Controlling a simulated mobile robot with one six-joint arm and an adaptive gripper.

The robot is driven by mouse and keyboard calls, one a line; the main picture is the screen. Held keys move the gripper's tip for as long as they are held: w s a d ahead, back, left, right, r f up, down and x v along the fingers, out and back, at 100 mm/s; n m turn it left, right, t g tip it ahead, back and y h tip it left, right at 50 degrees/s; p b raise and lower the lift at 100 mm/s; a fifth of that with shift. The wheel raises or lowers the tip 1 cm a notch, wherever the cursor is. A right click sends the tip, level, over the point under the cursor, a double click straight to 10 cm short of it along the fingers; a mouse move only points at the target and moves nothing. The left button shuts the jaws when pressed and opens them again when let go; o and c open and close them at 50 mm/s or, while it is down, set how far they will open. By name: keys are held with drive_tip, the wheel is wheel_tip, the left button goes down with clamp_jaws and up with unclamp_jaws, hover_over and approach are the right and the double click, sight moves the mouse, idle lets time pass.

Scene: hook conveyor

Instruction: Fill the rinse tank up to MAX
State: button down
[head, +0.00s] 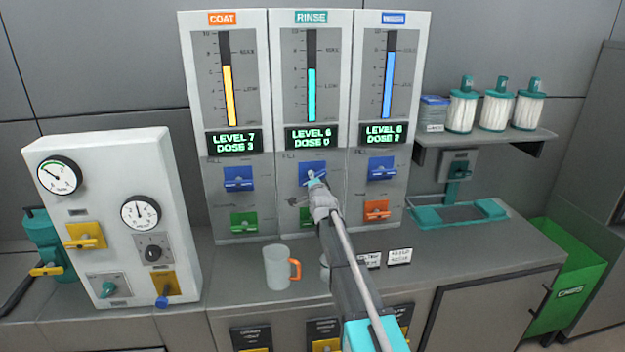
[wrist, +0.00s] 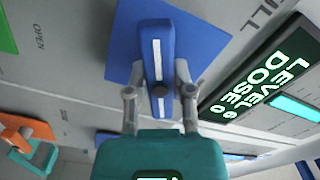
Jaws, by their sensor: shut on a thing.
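The rinse panel (head: 312,160) is the middle one of three. Its teal level bar (head: 312,95) stands below the MAX mark, and its display (head: 307,137) reads level 6, dose 0. My gripper (head: 316,184) is at the blue fill valve (head: 304,170) under that display and hides part of it. In the wrist view, my gripper (wrist: 158,88) has a finger on each side of the blue valve handle (wrist: 157,50), shut on it. The handle has a white stripe. The green valve (head: 304,214) below is partly hidden by my arm.
The coat panel (head: 222,170) stands left and another panel (head: 392,150) right, each with its own valves. A mug (head: 278,268) with an orange handle stands on the counter left of my arm. A gauge box (head: 110,215) is at the far left. A shelf (head: 480,140) holds several canisters.

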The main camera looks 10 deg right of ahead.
drive_tip(key=shift+n, duration=2.9)
drive_tip(key=shift+c, duration=2.4)
unclamp_jaws()
drive_tip(key=s, duration=1.2)
